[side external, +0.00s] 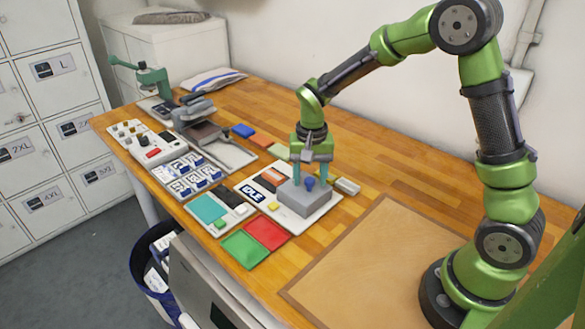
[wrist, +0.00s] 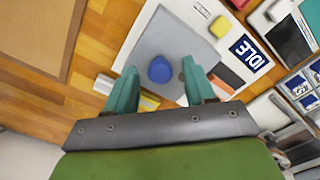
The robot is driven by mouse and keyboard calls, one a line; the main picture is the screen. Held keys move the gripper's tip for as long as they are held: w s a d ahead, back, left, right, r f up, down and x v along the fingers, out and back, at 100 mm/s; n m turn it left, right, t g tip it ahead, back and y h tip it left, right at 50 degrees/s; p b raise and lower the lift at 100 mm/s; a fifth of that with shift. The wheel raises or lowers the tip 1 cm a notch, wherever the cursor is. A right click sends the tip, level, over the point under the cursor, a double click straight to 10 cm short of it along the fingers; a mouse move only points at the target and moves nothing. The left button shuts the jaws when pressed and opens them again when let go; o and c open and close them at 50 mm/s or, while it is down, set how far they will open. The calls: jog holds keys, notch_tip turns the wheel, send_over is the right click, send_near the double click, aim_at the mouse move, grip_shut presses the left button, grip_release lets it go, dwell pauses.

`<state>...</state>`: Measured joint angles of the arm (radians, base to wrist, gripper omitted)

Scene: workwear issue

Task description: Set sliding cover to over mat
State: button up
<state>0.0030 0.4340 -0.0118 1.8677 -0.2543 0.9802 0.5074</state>
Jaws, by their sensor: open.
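The sliding cover (side external: 302,200) is a flat grey block with a round blue knob (wrist: 160,69), on a white board (side external: 322,211) marked IDLE. The cover's grey top (wrist: 165,35) fills the middle of the wrist view. My gripper (side external: 309,180) points down at the cover. In the wrist view its teal fingers (wrist: 160,84) are apart, with the knob between or just beyond the tips; contact is not clear. A tan mat (side external: 375,262) with a brown border lies on the table, apart from the board. Whatever is under the cover is hidden.
Orange and black strips (side external: 269,179) and a small yellow block (side external: 273,206) are on the board beside the cover. A pale block (side external: 347,186) lies close to its right. Green (side external: 244,249) and red (side external: 267,233) pads lie in front. The tan mat is bare.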

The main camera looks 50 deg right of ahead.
grip_shut()
jog(key=w, duration=1.2)
jog(key=shift+r, duration=0.1)
jog(key=shift+w, duration=0.1)
grip_release()
notch_tip(320, 180, up, 17)
dwell(0.5)
